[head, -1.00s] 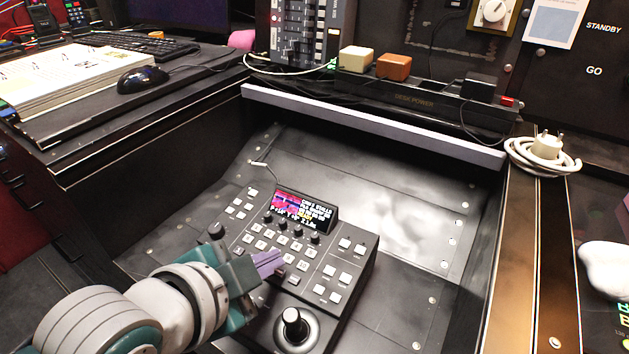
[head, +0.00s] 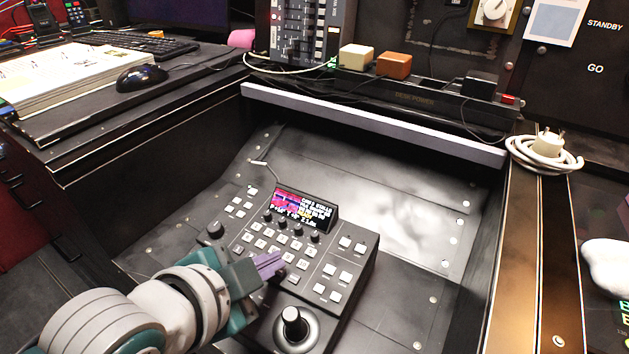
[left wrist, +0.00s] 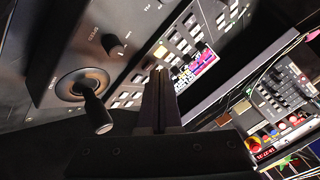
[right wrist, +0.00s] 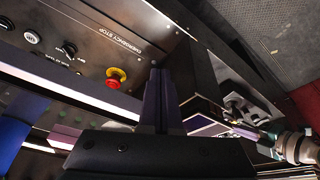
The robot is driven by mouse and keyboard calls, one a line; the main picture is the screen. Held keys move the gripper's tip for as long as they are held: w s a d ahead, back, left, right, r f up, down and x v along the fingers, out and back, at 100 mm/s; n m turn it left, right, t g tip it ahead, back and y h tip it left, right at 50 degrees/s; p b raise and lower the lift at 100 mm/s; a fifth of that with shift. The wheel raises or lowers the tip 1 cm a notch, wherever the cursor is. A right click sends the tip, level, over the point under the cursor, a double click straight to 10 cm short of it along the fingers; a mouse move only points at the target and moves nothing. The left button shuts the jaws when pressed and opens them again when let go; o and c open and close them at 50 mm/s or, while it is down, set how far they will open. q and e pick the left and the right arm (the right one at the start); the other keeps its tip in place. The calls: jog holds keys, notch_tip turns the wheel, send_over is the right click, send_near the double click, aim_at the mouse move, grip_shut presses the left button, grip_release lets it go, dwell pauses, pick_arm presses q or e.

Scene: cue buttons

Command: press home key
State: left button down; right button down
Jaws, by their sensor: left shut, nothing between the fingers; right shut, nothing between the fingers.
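A dark control panel (head: 330,275) with rows of white keys, small knobs and a lit screen (head: 304,208) lies in the recessed well. A joystick (head: 293,325) stands at its near end. Which key is the home key cannot be read. My left gripper (head: 270,264) is shut and empty, its purple fingertips over the panel's lower key rows, hiding some keys. In the left wrist view the shut fingers (left wrist: 158,88) point toward the keys, with the joystick (left wrist: 92,105) beside them; contact cannot be told. My right gripper (right wrist: 158,90) is shut and empty, away from the panel.
A pale rail (head: 370,125) edges the back of the well. A power strip (head: 425,98) with cream and orange blocks stands behind it. A mouse (head: 141,78) and an open book (head: 65,78) lie at left. A coiled white cable (head: 543,155) lies at right.

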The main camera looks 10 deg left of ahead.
pick_arm(q)
jog(key=shift+f, duration=0.3)
jog(key=shift+r, duration=0.1)
dwell(0.5)
jog(key=shift+s+r+p, duration=0.1)
jog(key=shift+r+p, duration=0.5)
jog(key=shift+p, duration=0.15)
jog(key=r+p, duration=0.1)
jog(key=p, duration=0.1)
jog(key=r+p, duration=0.1)
jog(key=r, duration=0.1)
jog(key=r+p, duration=0.2)
jog(key=shift+s+a+p, duration=0.15)
jog(key=shift+s+p, duration=0.15)
dwell(0.4)
